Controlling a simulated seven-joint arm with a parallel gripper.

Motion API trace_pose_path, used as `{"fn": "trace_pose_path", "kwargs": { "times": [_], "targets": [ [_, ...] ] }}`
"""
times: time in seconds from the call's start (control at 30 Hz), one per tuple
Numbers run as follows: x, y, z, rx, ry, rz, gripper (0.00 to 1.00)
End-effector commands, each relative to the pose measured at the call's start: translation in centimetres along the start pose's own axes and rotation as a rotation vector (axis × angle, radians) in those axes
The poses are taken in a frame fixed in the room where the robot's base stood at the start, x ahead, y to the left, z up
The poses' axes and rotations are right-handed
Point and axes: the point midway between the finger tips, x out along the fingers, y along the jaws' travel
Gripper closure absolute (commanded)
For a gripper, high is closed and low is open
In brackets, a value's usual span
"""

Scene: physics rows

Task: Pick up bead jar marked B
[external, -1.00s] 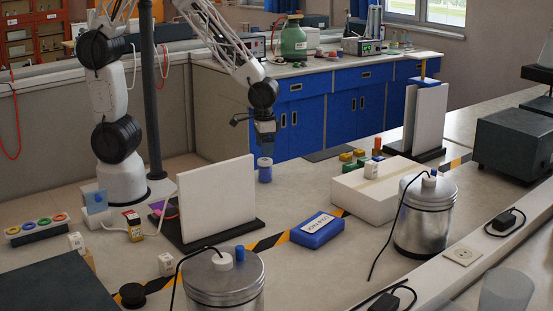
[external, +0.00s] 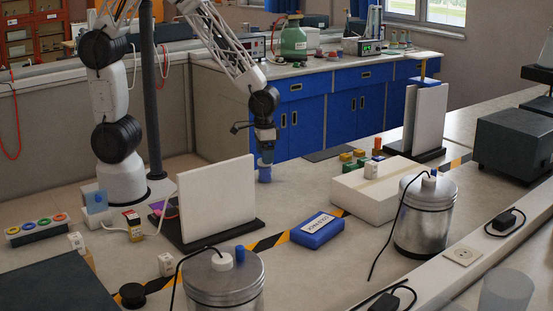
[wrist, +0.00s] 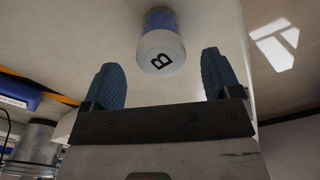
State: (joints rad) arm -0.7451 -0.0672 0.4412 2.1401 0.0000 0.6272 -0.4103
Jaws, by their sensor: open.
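The bead jar marked B (wrist: 161,42) is a small blue jar with a white top that carries a black letter B. It stands upright on the bench, and in the external view the jar (external: 264,174) is directly below my gripper (external: 265,156). In the wrist view my gripper (wrist: 160,82) has its two dark blue fingers apart. The jar shows in the gap between them, a little beyond the fingertips. Nothing is held. Whether the fingers overlap the jar's top in height is hard to tell.
A white upright panel on a black base (external: 216,201) stands left of the jar. A white box (external: 377,190) with small blocks lies to the right, and a blue box (external: 317,230) in front. Metal canisters (external: 424,220) stand nearer the camera. The bench around the jar is clear.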

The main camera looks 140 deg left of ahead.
Motion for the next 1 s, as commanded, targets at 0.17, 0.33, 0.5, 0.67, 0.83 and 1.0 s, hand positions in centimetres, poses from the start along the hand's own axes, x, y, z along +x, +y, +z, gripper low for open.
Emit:
{"fn": "trace_pose_path", "kwargs": {
  "times": [0.17,0.33,0.5,0.67,0.83,1.0],
  "targets": [
    [0.2,0.0,0.0,0.000,-0.001,0.000,0.17],
    [1.4,-0.1,0.1,0.000,-0.002,-0.001,0.17],
    [3.3,-0.2,0.1,0.000,-0.003,-0.001,0.17],
    [4.7,-0.1,0.1,0.000,-0.002,-0.001,0.17],
    [5.2,-0.1,0.1,0.000,0.000,0.000,0.17],
    [5.2,-0.1,0.0,0.000,0.000,0.000,0.17]
  ]
}}
